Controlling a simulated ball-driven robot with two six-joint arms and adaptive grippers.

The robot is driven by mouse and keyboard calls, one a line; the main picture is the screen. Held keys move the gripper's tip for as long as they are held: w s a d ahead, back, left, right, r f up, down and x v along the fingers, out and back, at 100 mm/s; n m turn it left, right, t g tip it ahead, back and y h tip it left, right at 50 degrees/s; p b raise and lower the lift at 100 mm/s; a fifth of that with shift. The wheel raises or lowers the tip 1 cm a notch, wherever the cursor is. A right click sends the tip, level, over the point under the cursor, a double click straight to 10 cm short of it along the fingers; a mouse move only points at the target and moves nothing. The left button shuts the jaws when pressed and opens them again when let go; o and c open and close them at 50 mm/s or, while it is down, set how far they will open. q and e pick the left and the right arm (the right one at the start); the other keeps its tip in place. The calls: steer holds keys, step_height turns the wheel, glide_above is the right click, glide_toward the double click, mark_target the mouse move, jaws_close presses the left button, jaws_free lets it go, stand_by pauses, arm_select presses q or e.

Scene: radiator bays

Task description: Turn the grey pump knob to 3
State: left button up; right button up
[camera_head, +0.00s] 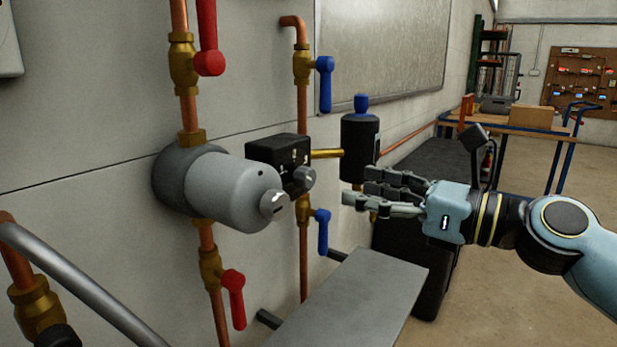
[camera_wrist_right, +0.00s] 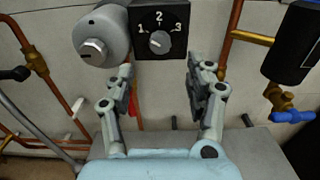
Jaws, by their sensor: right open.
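The grey knob (camera_head: 304,178) sits on the front of a black control box (camera_head: 278,150) attached to the grey pump (camera_head: 225,190). In the right wrist view the knob (camera_wrist_right: 160,42) is seen face on, with 1, 2 and 3 printed around it on the box (camera_wrist_right: 144,14). A light line on the knob slants to the left; its exact setting is hard to tell. My right gripper (camera_head: 357,187) is open and empty, to the right of the knob and apart from it. In the wrist view its fingertips (camera_wrist_right: 160,72) are below the knob. My left gripper is out of view.
Copper pipes with a red lever (camera_head: 234,298) and a blue lever (camera_head: 323,232) run near the pump. A black cylinder (camera_head: 360,150) with a blue cap stands behind my right gripper. A grey shelf (camera_head: 350,300) lies below. The pump's end carries another silver fitting (camera_head: 273,205).

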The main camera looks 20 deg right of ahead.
mark_target(311, 177)
steer(key=x, duration=0.9)
steer(key=shift+w+a+p, duration=0.25)
steer(key=shift+w+p, duration=0.05)
steer(key=shift+p, duration=0.1)
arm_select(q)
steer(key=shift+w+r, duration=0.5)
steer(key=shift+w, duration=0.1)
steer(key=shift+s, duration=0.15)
arm_select(e)
steer(key=shift+c, duration=0.2)
